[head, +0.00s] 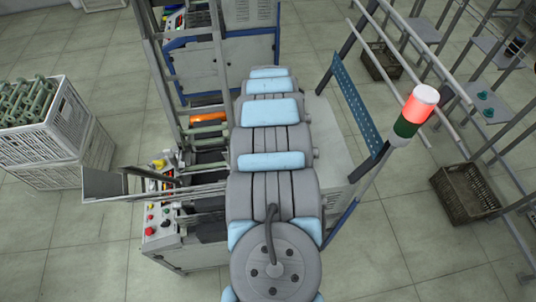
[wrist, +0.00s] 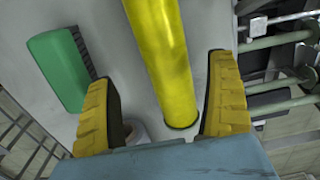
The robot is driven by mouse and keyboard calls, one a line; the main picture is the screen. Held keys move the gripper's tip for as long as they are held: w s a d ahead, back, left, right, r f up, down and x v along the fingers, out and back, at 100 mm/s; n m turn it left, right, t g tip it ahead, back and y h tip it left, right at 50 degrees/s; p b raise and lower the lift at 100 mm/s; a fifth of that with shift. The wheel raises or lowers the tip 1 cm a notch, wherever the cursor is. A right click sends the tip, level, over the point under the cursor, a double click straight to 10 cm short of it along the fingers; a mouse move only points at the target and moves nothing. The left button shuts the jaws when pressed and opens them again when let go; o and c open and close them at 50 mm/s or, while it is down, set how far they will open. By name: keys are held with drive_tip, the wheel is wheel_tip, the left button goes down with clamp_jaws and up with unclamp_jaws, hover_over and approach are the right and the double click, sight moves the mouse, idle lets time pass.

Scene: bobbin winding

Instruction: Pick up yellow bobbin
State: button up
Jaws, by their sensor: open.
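The yellow bobbin (wrist: 168,60) shows in the wrist view as a smooth yellow cylinder. It runs from the top edge down to a round end near the middle, slightly tilted. My gripper (wrist: 158,72) is open, with one yellow-padded finger on each side of the bobbin. Gaps show between the bobbin and both fingers, wider on the left. I cannot tell how far the bobbin lies beyond the fingertips. In the head view my arm hides the gripper and I cannot make out the bobbin.
A green block (wrist: 58,70) lies left of the fingers, and greenish rods (wrist: 275,82) are at right. In the head view, the winding machine's control panel (head: 160,228) and an orange cylinder (head: 209,117) are left of my arm. A white crate (head: 45,140) stands far left, a signal lamp (head: 414,112) right.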

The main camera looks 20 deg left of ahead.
drive_tip(key=shift+f, duration=0.15)
drive_tip(key=shift+s+a+f+p, duration=0.15)
drive_tip(key=shift+f+p, duration=0.1)
drive_tip(key=shift+f, duration=0.35)
drive_tip(key=shift+w+a+f+p, duration=0.1)
drive_tip(key=shift+a+f+p, duration=0.1)
drive_tip(key=shift+f, duration=1.65)
drive_tip(key=c, duration=1.4)
